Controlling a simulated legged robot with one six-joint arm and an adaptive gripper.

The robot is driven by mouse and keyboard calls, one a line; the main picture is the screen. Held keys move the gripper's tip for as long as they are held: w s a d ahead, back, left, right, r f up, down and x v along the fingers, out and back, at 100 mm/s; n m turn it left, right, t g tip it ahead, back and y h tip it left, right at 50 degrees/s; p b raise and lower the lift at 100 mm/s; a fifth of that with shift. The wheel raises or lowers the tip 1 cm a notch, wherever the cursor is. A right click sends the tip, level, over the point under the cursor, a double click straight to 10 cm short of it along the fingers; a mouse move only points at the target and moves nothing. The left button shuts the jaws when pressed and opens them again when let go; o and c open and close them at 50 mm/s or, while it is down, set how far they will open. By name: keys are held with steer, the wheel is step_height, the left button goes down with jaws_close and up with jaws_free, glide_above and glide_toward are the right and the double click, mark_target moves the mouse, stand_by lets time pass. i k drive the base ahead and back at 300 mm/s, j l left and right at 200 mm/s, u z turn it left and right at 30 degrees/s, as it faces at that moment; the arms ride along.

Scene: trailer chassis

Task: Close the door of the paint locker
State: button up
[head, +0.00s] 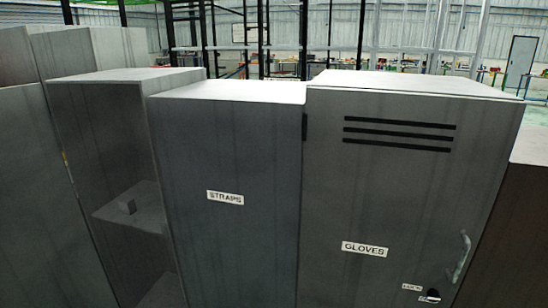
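No label reading paint shows, so I cannot tell which locker is the paint locker. My gripper is not in view.
Tall grey panels or lockers (45,190) fill the left edge. A brown cabinet side (520,230) stands at the right edge. Black racks (260,40) and cluttered workbenches are far behind. The floor before the lockers is out of view.

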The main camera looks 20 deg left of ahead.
mark_target(49, 258)
steer(key=j, duration=1.05)
steer(key=j+u, duration=0.1)
steer(key=j, duration=2)
steer(key=i+j+u, duration=0.15)
steer(key=j, duration=0.9)
steer(key=k+j, duration=0.1)
steer(key=j, duration=2.1)
steer(key=j+z, duration=0.2)
steer(key=j, duration=0.25)
steer(key=j+z, duration=0.25)
steer(key=j, duration=0.2)
steer(key=k+j+z, duration=0.2)
steer(key=j, duration=0.25)
steer(key=j+z, duration=0.25)
steer(key=j, duration=0.2)
steer(key=k+j+z, duration=0.2)
steer(key=j, duration=0.2)
steer(key=j+u, duration=0.2)
steer(key=l, duration=0.05)
